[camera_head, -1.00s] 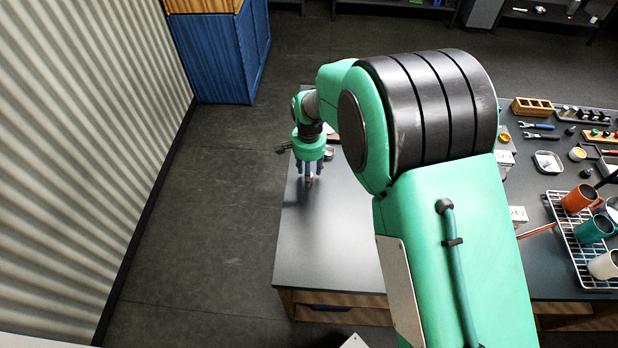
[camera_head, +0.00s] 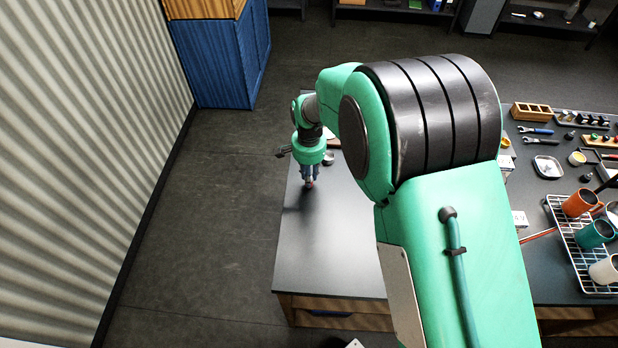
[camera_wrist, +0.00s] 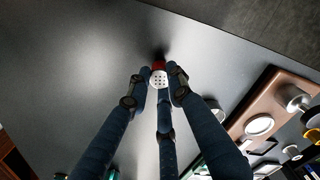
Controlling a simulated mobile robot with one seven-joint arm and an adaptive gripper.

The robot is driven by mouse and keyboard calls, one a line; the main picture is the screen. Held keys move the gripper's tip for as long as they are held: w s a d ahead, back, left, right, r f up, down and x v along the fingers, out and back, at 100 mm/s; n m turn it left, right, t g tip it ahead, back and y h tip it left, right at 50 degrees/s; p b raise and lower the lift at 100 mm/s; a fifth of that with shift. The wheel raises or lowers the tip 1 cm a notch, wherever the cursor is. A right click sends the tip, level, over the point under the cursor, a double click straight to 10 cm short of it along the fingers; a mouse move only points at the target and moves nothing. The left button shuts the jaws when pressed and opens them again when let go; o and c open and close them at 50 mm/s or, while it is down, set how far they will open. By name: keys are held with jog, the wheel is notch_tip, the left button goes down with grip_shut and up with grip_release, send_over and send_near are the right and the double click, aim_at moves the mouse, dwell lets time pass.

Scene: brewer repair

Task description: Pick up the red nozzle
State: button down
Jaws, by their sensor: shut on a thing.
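The red nozzle (camera_wrist: 158,66) shows in the wrist view between my fingertips, with a white perforated round face turned to the camera. My gripper (camera_wrist: 159,78) has its dark blue fingers closed around it. In the head view my gripper (camera_head: 309,184) points down over the left part of the dark table (camera_head: 325,245), with a small reddish bit at its tips. A dark shadow lies beside the nozzle in the wrist view. I cannot tell whether the nozzle touches the table.
A brown wooden holder (camera_wrist: 245,112) with round metal parts lies to the right in the wrist view. A wire rack (camera_head: 578,245) with mugs stands at the right of the table. The table's front left is clear. A corrugated wall (camera_head: 80,150) stands at far left.

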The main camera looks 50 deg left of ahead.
jog(key=shift+r, duration=0.5)
notch_tip(320, 180, up, 2)
jog(key=shift+r, duration=0.1)
jog(key=s+d, duration=0.4)
jog(key=d, duration=0.3)
jog(key=s+d+r, duration=0.1)
jog(key=s+d, duration=0.2)
jog(key=d, duration=0.4)
jog(key=shift+s, duration=0.35)
jog(key=shift+a+r, duration=0.1)
jog(key=shift+r, duration=0.05)
